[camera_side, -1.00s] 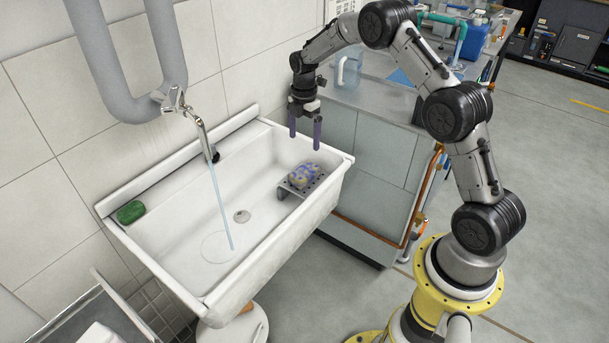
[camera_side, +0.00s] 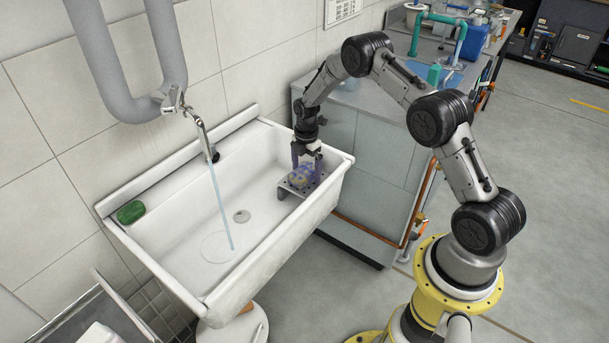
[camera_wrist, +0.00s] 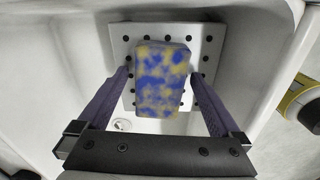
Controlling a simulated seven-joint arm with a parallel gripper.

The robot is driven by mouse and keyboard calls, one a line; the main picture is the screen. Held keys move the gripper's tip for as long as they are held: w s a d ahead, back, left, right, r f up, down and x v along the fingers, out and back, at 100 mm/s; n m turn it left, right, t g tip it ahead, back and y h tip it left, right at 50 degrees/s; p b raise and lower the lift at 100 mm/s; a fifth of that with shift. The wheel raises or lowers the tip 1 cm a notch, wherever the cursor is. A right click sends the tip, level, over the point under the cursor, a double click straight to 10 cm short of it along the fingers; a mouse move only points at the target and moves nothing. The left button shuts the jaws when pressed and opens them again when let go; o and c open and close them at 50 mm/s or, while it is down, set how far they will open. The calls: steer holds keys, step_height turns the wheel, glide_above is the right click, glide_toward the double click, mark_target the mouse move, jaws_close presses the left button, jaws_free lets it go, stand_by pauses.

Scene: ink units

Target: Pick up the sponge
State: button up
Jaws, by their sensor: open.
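The sponge (camera_side: 300,176), mottled blue and yellow, lies on a grey perforated rack (camera_side: 288,189) at the right end of the white sink. In the wrist view the sponge (camera_wrist: 160,78) sits on the perforated plate (camera_wrist: 123,47), between the two purple fingers of my gripper (camera_wrist: 158,82). A gap shows on each side of the sponge, so the fingers are apart from it. In the side view my gripper (camera_side: 307,166) points down with its fingers around the sponge and partly hides it.
The white sink (camera_side: 180,225) has raised walls around the rack. Water runs from the tap (camera_side: 200,130) into its middle. A green object (camera_side: 131,212) lies on the left rim. A grey cabinet (camera_side: 375,150) stands behind the right end.

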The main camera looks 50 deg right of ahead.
steer(key=shift+f, duration=0.15)
steer(key=c, duration=1.3)
steer(key=shift+o, duration=0.2)
steer(key=shift+r, duration=0.7)
steer(key=s+a+r, duration=0.4)
steer(key=s+r, duration=0.7)
steer(key=s, duration=0.2)
steer(key=shift+a+r, duration=0.3)
steer(key=shift+a, duration=0.1)
steer(key=shift+s, duration=0.1)
